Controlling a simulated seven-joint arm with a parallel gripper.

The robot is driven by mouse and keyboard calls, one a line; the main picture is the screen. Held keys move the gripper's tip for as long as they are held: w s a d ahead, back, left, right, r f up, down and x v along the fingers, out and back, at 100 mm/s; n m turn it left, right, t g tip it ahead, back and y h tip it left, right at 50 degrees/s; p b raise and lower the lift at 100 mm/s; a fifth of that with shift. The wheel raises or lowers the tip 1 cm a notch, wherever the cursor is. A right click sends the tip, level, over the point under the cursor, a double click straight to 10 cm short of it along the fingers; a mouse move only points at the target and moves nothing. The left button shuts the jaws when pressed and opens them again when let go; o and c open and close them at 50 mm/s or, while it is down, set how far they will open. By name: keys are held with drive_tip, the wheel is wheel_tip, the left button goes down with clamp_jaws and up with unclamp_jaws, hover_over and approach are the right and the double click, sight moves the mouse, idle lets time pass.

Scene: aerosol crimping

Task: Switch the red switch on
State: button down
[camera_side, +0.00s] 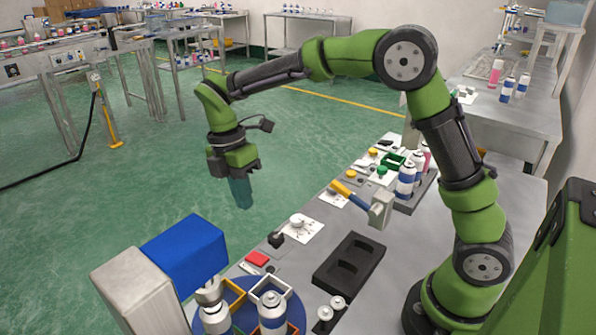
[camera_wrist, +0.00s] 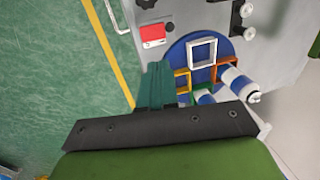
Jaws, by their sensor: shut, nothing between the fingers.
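The red switch (camera_side: 256,258) is a flat red rocker on a light plate near the table's left edge in the side view. In the wrist view the red switch (camera_wrist: 152,32) shows at the top middle, on its white plate beside the blue turntable. My gripper (camera_side: 241,194) is shut and empty, its teal fingers pointing down, high up and beyond the switch, over the floor side of the table edge. In the wrist view my gripper's fingers (camera_wrist: 157,75) show below the switch, apart from it. Which end of the rocker is pressed is too small to tell.
The blue turntable (camera_wrist: 180,52) carries coloured square holders and a can (camera_side: 271,312). A blue and grey crimping head (camera_side: 185,250) stands left of it. A black knob (camera_side: 276,240), a white dial (camera_side: 298,222) and a black tray (camera_side: 350,262) are nearby.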

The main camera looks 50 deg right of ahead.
sight(260, 261)
drive_tip(key=s+f, duration=0.1)
drive_tip(key=f, duration=0.8)
drive_tip(key=s+f, duration=0.1)
drive_tip(key=f, duration=0.3)
drive_tip(key=shift+s+f, duration=0.3)
drive_tip(key=shift+s, duration=0.05)
drive_tip(key=shift+s+f, duration=0.55)
drive_tip(key=shift+f, duration=0.05)
drive_tip(key=shift+s+f, duration=0.2)
drive_tip(key=shift+s, duration=0.1)
drive_tip(key=shift+w+a, duration=0.1)
drive_tip(key=shift+w+r, duration=0.1)
drive_tip(key=shift+w, duration=0.6)
drive_tip(key=shift+r, duration=0.15)
